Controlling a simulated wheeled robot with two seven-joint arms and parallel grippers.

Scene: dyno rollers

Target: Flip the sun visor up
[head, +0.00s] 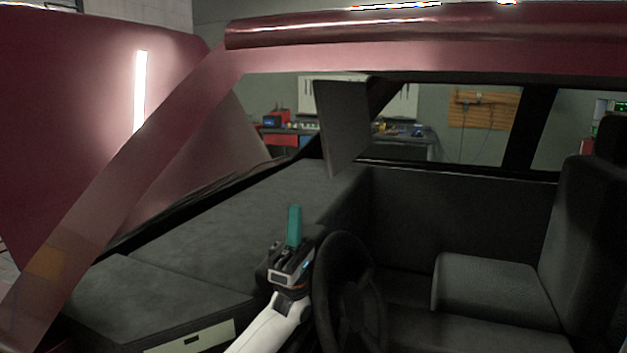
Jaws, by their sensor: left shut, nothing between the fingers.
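The sun visor (340,127) is a dark flat panel. It hangs down from the roof edge near the top of the windshield opening, tilted. My left gripper (294,228) is in the cabin below and to the left of the visor, over the dashboard and beside the steering wheel. Its teal fingers are shut together and point up, with nothing between them. A clear gap separates the fingertips from the visor's lower edge. My right gripper is not in view.
The steering wheel (350,290) stands just right of my left gripper. The dashboard (240,215) spreads to the left. The red roof rail (420,35) and slanted pillar (140,180) frame the opening. Dark seats (500,285) are at the right.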

